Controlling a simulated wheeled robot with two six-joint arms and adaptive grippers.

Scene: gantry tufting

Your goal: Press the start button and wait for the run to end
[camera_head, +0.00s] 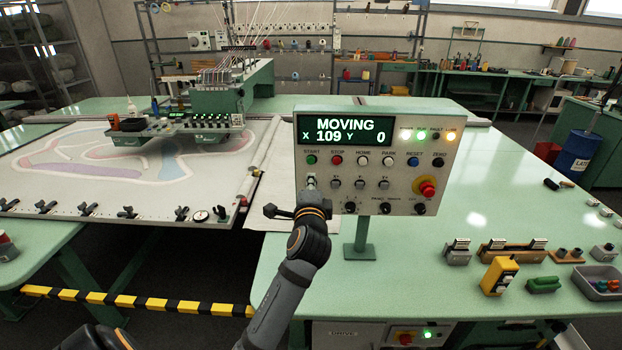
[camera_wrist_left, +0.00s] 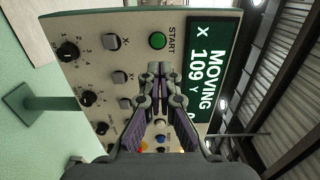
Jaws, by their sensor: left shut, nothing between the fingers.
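The control box (camera_head: 453,170) stands on a post on the green table. Its display (camera_head: 345,131) reads MOVING, X 109, Y 0. The green START button (camera_head: 311,159) is at the upper left of the panel; it also shows in the left wrist view (camera_wrist_left: 157,41). My left gripper (camera_head: 311,183) is shut and empty, in front of the panel just below START in the picture. In the left wrist view the closed fingertips (camera_wrist_left: 159,70) appear beside START, with the button uncovered; I cannot tell the exact gap to the panel.
The tufting gantry head (camera_head: 178,128) is over the patterned cloth (camera_head: 75,165) at left. A red emergency stop (camera_head: 427,188) is at the panel's lower right. Tools and a yellow device (camera_head: 498,276) lie on the right table.

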